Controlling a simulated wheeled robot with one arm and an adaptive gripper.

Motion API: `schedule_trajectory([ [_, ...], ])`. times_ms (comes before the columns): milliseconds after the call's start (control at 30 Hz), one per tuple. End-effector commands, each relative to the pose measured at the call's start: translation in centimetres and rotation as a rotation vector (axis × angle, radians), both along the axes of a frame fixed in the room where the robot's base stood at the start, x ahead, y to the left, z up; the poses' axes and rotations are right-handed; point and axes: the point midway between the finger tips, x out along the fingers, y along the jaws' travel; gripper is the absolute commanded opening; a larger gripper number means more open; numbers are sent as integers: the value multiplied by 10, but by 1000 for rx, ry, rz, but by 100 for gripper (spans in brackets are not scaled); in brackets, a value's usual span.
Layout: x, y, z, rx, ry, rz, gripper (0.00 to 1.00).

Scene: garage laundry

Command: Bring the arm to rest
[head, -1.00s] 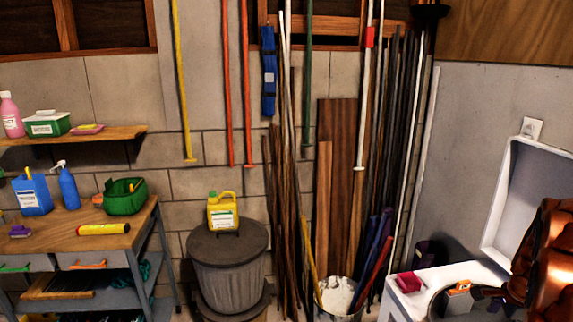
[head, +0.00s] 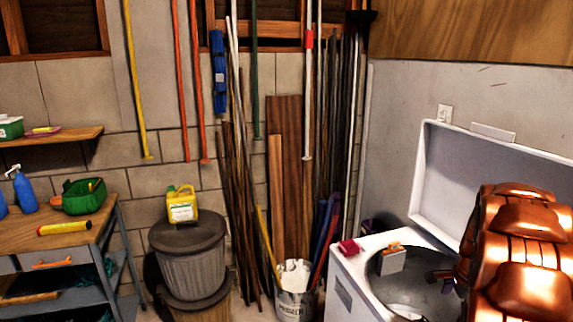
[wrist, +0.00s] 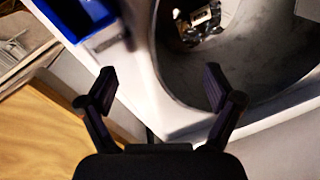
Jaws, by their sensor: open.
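My copper-coloured arm (head: 515,245) is at the right of the head view, in front of the open white top-loading washer (head: 345,290). My gripper (wrist: 160,88) shows in the wrist view with its two dark fingers spread wide and nothing between them. It is over the washer's front rim, beside the round drum opening (wrist: 255,75). In the head view only a dark part at the arm's left edge shows, over the drum; the fingertips are hard to make out there.
An orange and white box (head: 391,259) is at the drum opening. A pink-red item (head: 349,246) sits on the washer's corner. The lid (head: 440,190) stands raised behind. A bucket (head: 295,305) with long poles, a lidded bin (head: 190,265) and a workbench (head: 75,230) stand to the left.

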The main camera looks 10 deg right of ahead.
Motion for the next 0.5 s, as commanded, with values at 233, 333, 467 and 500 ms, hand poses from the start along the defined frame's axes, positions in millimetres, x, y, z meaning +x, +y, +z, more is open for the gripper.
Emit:
schedule_trajectory([
  [233,3,31,-5,4,18,97,91],
  [333,3,46,-6,5,27,147,91],
  [467,0,70,-9,11,43,222,91],
  [500,-2,78,-11,12,49,250,91],
])
